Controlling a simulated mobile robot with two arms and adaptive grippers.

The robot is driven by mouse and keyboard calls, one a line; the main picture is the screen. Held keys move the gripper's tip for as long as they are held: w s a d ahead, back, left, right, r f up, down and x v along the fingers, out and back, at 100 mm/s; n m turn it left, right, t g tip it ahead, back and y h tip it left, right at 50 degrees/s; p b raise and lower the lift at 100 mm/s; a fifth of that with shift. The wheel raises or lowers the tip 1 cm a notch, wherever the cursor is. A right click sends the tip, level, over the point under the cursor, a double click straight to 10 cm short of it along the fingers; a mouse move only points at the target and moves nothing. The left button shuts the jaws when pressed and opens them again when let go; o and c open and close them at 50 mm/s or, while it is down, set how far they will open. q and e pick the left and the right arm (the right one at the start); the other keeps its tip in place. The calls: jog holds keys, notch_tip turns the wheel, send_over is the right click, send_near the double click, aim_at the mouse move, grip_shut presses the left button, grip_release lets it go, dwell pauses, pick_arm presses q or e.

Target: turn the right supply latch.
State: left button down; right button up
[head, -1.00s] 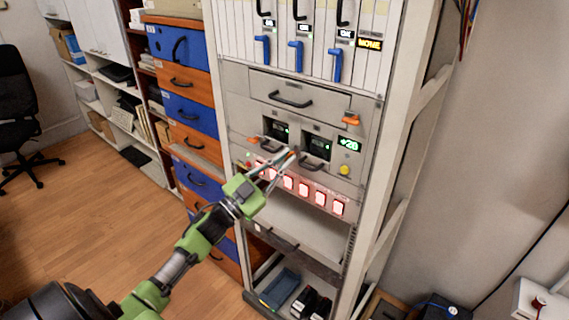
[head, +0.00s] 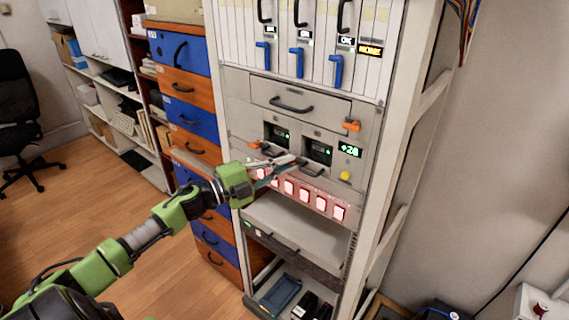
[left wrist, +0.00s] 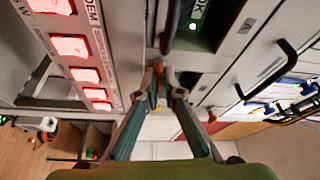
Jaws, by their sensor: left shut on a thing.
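The right supply latch, a small orange tab, shows in the left wrist view (left wrist: 158,69) between my fingertips. My left gripper (left wrist: 163,88) is shut on it; in the head view the gripper (head: 296,160) reaches in from the left and its fingers hide the latch. The right supply (head: 318,152) has a dark display with green text and a black handle (head: 309,171) just right of my fingertips. The left supply (head: 277,133) has its own orange latch (head: 253,143), standing clear above my gripper. I cannot tell the held latch's angle. My right gripper is out of view.
A row of lit red switches (head: 304,194) runs just below my fingers. A drawer handle (head: 291,104) and another orange latch (head: 352,125) sit higher on the rack. A yellow button (head: 345,175) is at the right. Blue and orange drawers (head: 190,117) stand left of the rack.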

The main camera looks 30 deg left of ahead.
pick_arm(q)
jog(key=shift+m+g, duration=0.4)
jog(key=shift+m, duration=0.7)
jog(key=shift+p, duration=0.3)
jog(key=c, duration=2.4)
grip_release()
jog(key=shift+c, duration=0.2)
jog(key=v, duration=1.2)
jog(key=shift+d+r, duration=0.1)
jog(key=shift+r, duration=0.05)
